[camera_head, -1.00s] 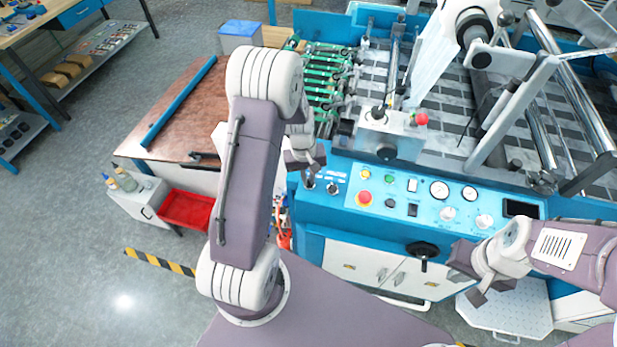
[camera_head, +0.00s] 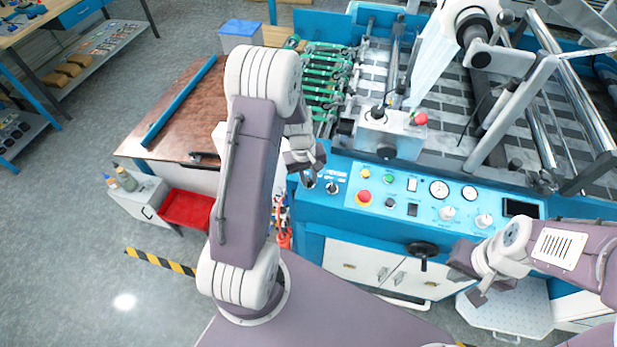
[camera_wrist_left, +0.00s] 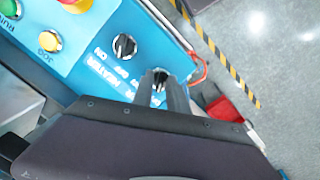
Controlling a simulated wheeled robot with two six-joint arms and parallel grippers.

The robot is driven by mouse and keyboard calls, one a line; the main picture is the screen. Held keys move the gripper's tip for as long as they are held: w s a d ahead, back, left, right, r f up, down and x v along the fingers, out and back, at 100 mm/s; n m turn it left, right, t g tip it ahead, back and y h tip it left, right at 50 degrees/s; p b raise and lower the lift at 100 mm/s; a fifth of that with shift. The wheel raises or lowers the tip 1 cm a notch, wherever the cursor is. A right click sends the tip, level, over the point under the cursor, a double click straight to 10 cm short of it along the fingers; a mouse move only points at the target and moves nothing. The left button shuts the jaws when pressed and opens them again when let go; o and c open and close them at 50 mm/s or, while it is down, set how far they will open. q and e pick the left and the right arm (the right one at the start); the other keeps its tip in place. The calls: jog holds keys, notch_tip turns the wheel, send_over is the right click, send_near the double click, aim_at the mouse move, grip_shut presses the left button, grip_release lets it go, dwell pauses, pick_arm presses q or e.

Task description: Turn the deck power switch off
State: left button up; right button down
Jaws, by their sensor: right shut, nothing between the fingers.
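The blue control panel (camera_head: 405,195) has two black rotary switches at its left end. The left-hand switch (camera_head: 309,183) is just below my left gripper (camera_head: 308,168) in the head view. In the left wrist view a black knob with a white mark (camera_wrist_left: 159,77) shows between my two grey left fingers, which stand apart on either side of it. I cannot tell whether they press on it; its label is partly hidden. The other black switch (camera_wrist_left: 124,46), beside the knob, is untouched. My right gripper (camera_head: 468,284) is shut and empty in front of the machine's lower right side.
A red emergency button (camera_head: 364,197), small buttons and gauges sit further right on the panel. A raised control box (camera_head: 390,135) stands behind it. A red tray (camera_head: 185,209) is at the left. Open floor lies in front of the tray.

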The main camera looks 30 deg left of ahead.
pick_arm(q)
jog(key=shift+s+d+f, duration=0.1)
jog(key=shift+s+f, duration=0.1)
dwell(0.3)
jog(key=shift+w+a, duration=0.25)
jog(key=shift+a, duration=0.05)
notch_tip(320, 180, up, 9)
jog(key=shift+s+a, duration=0.35)
jog(key=shift+a, duration=0.05)
